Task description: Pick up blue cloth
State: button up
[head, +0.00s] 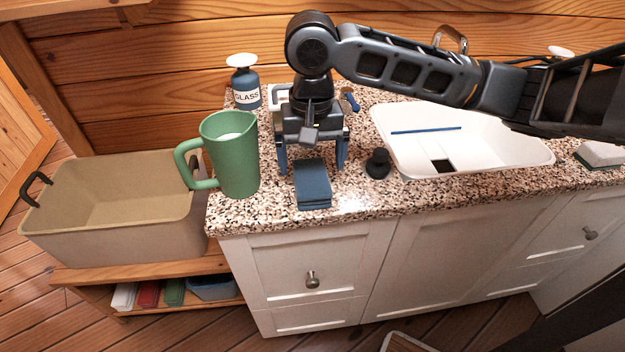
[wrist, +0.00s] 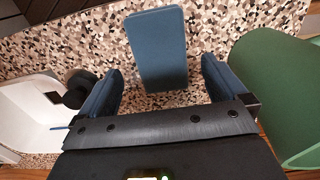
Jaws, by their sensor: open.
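The blue cloth (head: 312,184) is a folded, flat rectangle lying on the speckled countertop near its front edge. It also shows in the wrist view (wrist: 157,48), centred ahead of my fingers. My gripper (head: 312,163) is open above the counter, pointing down, just behind the cloth in the head view. In the wrist view my two fingers (wrist: 160,85) are spread wider than the cloth, one toward each side of it. Nothing is between the fingertips that I can see touched.
A green pitcher (head: 232,155) stands close left of my gripper. A black stopper-like object (head: 378,164) stands close right, beside a white sink basin (head: 480,158). A tan tub (head: 110,235) stands left of the counter.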

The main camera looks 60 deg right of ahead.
aim_at(311, 175)
notch_tip(311, 175, down, 4)
jog(key=shift+a+f, duration=0.1)
jog(key=shift+f, duration=0.05)
jog(key=c, duration=1.1)
jog(key=shift+o, duration=0.2)
jog(key=shift+r, duration=0.55)
notch_tip(311, 175, up, 3)
jog(key=shift+s+r, duration=0.1)
jog(key=shift+r, duration=0.1)
jog(key=s+d+r, duration=0.4)
jog(key=s+r, duration=0.2)
jog(key=s, duration=0.4)
jog(key=shift+s+d+r, duration=0.25)
jog(key=shift+s+r, duration=0.05)
